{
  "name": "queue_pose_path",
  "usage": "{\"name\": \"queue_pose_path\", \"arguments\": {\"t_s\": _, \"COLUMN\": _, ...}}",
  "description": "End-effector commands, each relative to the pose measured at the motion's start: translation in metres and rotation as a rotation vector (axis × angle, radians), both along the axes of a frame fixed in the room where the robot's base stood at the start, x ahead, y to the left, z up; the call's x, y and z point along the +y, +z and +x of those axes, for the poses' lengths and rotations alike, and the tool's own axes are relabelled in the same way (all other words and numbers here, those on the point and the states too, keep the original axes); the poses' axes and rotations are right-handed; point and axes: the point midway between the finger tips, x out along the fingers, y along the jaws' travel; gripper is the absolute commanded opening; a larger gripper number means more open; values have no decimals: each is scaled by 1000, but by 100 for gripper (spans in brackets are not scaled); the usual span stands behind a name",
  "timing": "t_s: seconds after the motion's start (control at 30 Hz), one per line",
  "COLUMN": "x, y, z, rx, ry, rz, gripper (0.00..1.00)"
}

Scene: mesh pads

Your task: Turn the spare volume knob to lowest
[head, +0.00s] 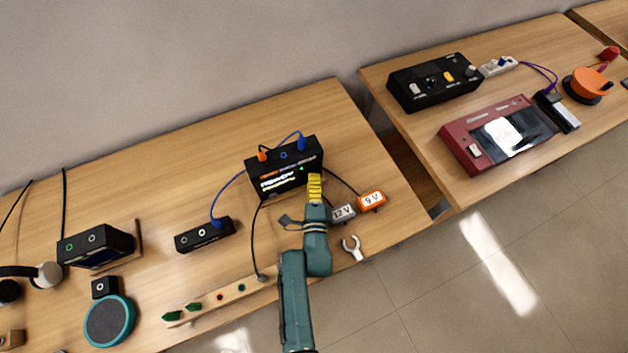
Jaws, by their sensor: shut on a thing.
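A black box (260,177) with a lit display stands on the left table, with plugs and blue cables on its top. My gripper (315,180), with yellow fingers, is at the right end of the box's front face. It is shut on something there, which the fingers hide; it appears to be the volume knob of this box. The knob's pointer and setting cannot be seen.
A grey 12 V block (343,213) and an orange 9 V block (372,201) lie close right of my gripper. A wrench (352,247) lies near the front edge. A small black box (204,234) stands left. A gap separates the two tables.

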Motion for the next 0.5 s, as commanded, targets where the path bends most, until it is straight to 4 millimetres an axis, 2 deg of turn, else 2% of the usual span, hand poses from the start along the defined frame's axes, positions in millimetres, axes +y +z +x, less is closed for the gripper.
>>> {"name": "queue_pose_path", "arguments": {"t_s": 0.07, "x": 1, "y": 2, "z": 1, "rx": -4, "ry": 3, "rz": 0, "gripper": 0}}
{"name": "queue_pose_path", "arguments": {"t_s": 0.1, "x": 1, "y": 2, "z": 1, "rx": -4, "ry": 2, "rz": 0, "gripper": 28}}
{"name": "queue_pose_path", "arguments": {"t_s": 0.23, "x": 1, "y": 2, "z": 1, "rx": -3, "ry": 2, "rz": 1, "gripper": 52}}
{"name": "queue_pose_path", "arguments": {"t_s": 0.5, "x": 0, "y": 0, "z": 0, "rx": 0, "ry": 1, "rz": 1, "gripper": 54}}
